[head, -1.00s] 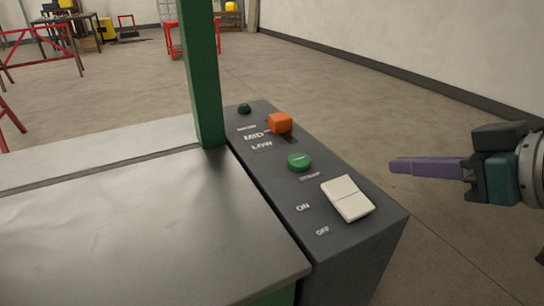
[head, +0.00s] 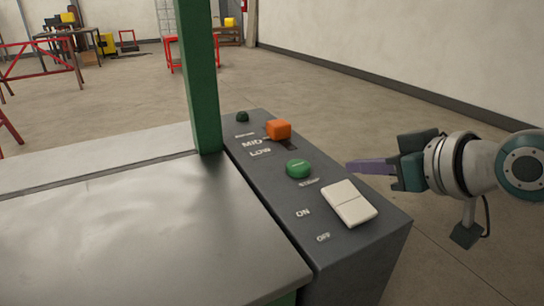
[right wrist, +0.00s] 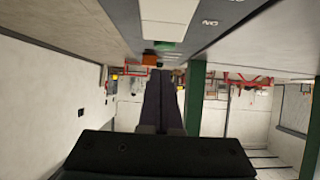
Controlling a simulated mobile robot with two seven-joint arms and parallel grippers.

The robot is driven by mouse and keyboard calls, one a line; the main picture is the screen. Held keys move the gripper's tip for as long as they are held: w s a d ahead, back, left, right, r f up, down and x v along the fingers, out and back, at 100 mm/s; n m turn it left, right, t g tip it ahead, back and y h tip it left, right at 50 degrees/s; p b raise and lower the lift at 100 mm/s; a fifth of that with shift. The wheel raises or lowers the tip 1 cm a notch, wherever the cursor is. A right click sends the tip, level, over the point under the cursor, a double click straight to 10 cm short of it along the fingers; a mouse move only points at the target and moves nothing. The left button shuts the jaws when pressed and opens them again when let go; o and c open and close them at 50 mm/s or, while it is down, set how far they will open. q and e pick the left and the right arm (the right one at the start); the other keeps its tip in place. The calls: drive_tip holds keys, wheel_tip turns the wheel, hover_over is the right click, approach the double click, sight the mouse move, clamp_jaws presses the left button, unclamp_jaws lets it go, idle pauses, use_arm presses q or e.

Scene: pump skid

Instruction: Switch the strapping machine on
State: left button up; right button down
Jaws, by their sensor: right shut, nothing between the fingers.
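The strapping machine's dark grey control panel (head: 375,240) runs along the right side of its metal table top (head: 120,235). A white rocker switch (head: 349,204) sits at the near end, beside the printed words ON and OFF. I cannot tell which half is pressed in. My right gripper (head: 350,166) is shut and empty, its purple fingers pointing left just beyond the panel's right edge, near the switch and the green button (head: 298,169). In the right wrist view, the fingers (right wrist: 159,74) point toward the panel's far end, and the switch (right wrist: 168,12) shows at the top. My left gripper is out of view.
An orange slider knob (head: 279,129) stands by the MID and LOW labels. A small dark green lamp (head: 242,116) is at the far end. A green post (head: 197,80) rises left of the panel. The floor to the right is open.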

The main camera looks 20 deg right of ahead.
sight(348, 198)
drive_tip(key=f, duration=0.1)
drive_tip(key=w+f+b, duration=0.1)
drive_tip(key=f, duration=0.1)
drive_tip(key=w+f, duration=0.1)
drive_tip(key=shift+a+f, duration=0.1)
drive_tip(key=shift+f, duration=0.1)
